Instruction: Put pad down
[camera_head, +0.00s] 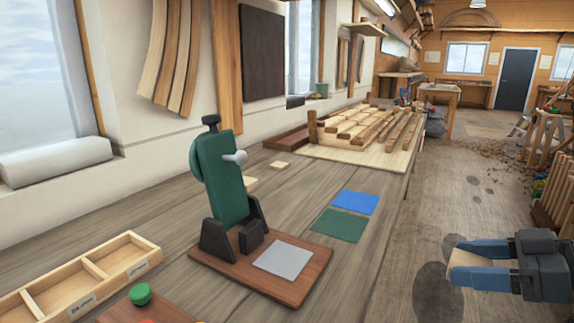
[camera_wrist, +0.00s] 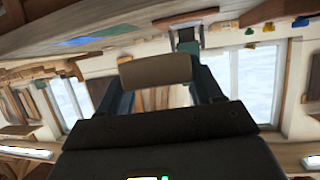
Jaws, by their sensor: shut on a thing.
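A tan, flat-sided pad (camera_head: 466,262) is clamped between the blue fingers of my gripper (camera_head: 468,263) at the right of the head view. The pad also shows in the wrist view (camera_wrist: 155,70), with a dark finger at each side. My gripper holds it in the air, to the right of the workbench (camera_head: 372,255) and over the floor side, apart from any surface. On the bench lie a blue square (camera_head: 356,202) and a dark green square (camera_head: 340,225). A grey square (camera_head: 283,259) lies on the brown base of a green device.
The green device (camera_head: 222,180) stands upright on its brown board (camera_head: 305,290). A divided wooden tray (camera_head: 130,245) and a green knob (camera_head: 140,294) are at the lower left. Slatted wood (camera_head: 365,128) lies farther back. Bare bench surrounds the coloured squares.

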